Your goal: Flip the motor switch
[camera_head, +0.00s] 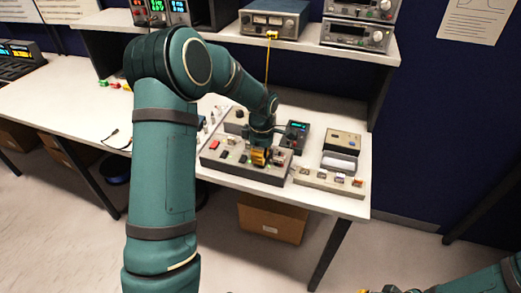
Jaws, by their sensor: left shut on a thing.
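A grey control panel (222,158) with red, black and green parts on its top lies near the front edge of the white bench. My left gripper (260,158) reaches down onto the right half of this panel. It is shut on a small part there, which the fingers hide. I cannot make out whether that part is the motor switch, or which way the switch is set. My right gripper (385,290) only just shows at the bottom edge, away from the bench, and its jaws cannot be read.
A dark device with a green display (297,129) stands behind the panel. To the right are a grey box (342,138) and a strip with several small parts (329,183). A shelf with instruments (355,35) overhangs the back. A cardboard box (272,219) is under the bench.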

